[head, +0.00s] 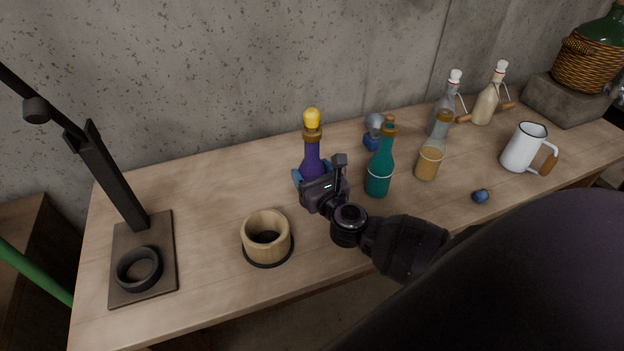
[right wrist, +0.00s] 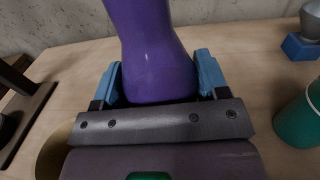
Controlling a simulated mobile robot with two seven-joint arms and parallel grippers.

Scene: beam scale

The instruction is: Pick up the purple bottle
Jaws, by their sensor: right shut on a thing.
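The purple bottle (head: 312,155) has a yellow round stopper and a brown band at its neck. It stands upright in the head view, left of the teal bottle; whether its base touches the table is hidden by my gripper. My right gripper (head: 318,180) is shut on its lower body. In the right wrist view, the blue fingers of the gripper (right wrist: 160,85) press on both sides of the purple bottle (right wrist: 150,50). My left gripper is not in view.
The teal bottle (head: 380,170) stands close on the right, with an amber bottle (head: 429,160) beyond it. A wooden cup (head: 254,248) is in front on the left. The beam scale (head: 128,240) stands at the table's left end. A white mug (head: 520,148) is far right.

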